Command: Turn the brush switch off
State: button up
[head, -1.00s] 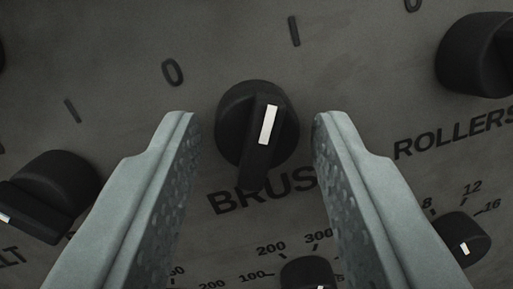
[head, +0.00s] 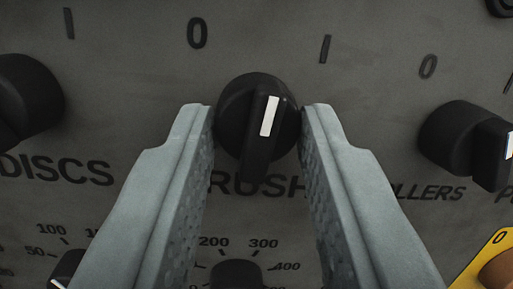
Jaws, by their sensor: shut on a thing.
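The brush switch (head: 236,115) is a round black knob with a raised grip bar and a white mark, in the middle of the head view. Its mark points up and slightly right, between the "0" (head: 197,33) and the "I" (head: 325,48) printed above it. The label below reads partly "RUSH"; its ends are hidden behind my fingers. My gripper (head: 257,112) has one grey finger on each side of the knob and is shut on it.
A black knob (head: 25,95) stands left by "DISCS", another (head: 465,140) right above "LLERS". A small numbered dial (head: 236,273) sits below between my fingers. A yellow plate (head: 488,268) is at the lower right corner.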

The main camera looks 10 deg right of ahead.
jog(key=n+y, duration=0.1)
jog(key=n, duration=0.3)
jog(key=shift+d, duration=0.15)
jog(key=shift+d+n+y, duration=0.1)
jog(key=shift+n+y, duration=0.7)
jog(key=shift+n, duration=1.5)
jog(key=o, duration=1)
jog(key=shift+c, duration=0.2)
jog(key=shift+s, duration=0.15)
jog(key=s+d, duration=0.1)
jog(key=s, duration=1.6)
jog(key=shift+d, duration=0.35)
